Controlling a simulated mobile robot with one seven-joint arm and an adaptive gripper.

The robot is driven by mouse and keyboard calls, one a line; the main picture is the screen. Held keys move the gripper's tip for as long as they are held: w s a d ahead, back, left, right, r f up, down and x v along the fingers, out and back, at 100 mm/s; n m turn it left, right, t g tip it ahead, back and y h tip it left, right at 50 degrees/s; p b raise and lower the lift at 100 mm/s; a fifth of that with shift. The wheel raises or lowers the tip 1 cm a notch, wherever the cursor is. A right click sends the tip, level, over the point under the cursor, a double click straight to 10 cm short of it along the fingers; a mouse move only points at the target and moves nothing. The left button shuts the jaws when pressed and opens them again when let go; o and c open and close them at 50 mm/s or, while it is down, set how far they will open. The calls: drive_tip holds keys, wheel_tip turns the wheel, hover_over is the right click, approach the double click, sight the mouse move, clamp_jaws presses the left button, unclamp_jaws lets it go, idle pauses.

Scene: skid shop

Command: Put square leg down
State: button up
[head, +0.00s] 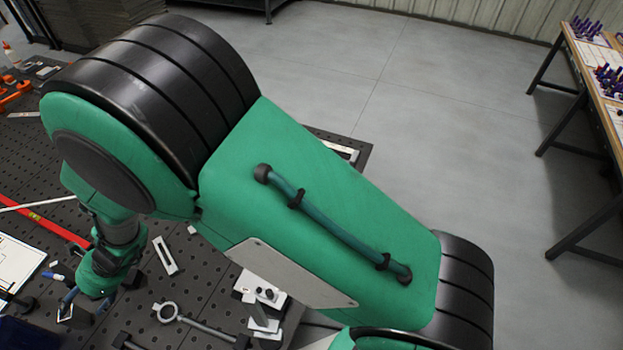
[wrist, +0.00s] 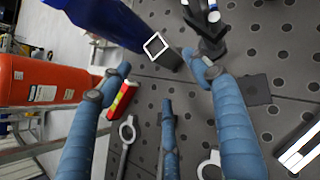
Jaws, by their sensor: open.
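The square leg is a dark tube with a pale, open square end. In the wrist view the square leg (wrist: 168,57) shows just beyond my fingertips, its open end toward the camera. In the head view the square leg (head: 79,317) is at the lower left, low over or on the perforated table; contact underneath cannot be told. My gripper (wrist: 163,78) has its blue fingers spread apart, with a visible gap between them and no grip on the leg. In the head view my gripper (head: 84,297) is close by the leg, partly hidden by my wrist.
The dark perforated table (head: 205,268) holds a red level (head: 45,223), a slotted light plate (head: 165,256) and a ring-ended rod (head: 195,322). In the wrist view a blue object (wrist: 90,20) and a dark clamp-like part (wrist: 210,42) crowd the leg.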

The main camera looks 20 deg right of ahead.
drive_tip(key=w+d+r+n, duration=0.2)
drive_tip(key=d+r, duration=0.4)
drive_tip(key=r, duration=0.1)
drive_tip(key=w+d+r+n, duration=0.2)
drive_tip(key=d+r+n, duration=0.1)
drive_tip(key=d+r, duration=0.3)
drive_tip(key=d+r+n+t+h, duration=0.15)
drive_tip(key=d+r+n, duration=0.35)
drive_tip(key=d+r, duration=0.9)
drive_tip(key=s+d+r+n+t+h, duration=0.1)
drive_tip(key=s+d, duration=0.4)
drive_tip(key=d, duration=0.8)
drive_tip(key=s+d+r+n+t+h, duration=0.1)
drive_tip(key=s+d+n+h, duration=0.3)
drive_tip(key=d, duration=0.8)
drive_tip(key=s+d+r+n+t+h, duration=0.2)
drive_tip(key=s+d, duration=0.4)
drive_tip(key=d, duration=0.7)
drive_tip(key=shift+s+d+r+n, duration=0.3)
drive_tip(key=shift+s+r+n, duration=0.1)
drive_tip(key=shift+n, duration=0.1)
drive_tip(key=shift+f+h, duration=0.1)
drive_tip(key=shift+h, duration=0.15)
wheel_tip(320, 180, down, 5)
drive_tip(key=b, duration=0.5)
drive_tip(key=shift+f, duration=0.15)
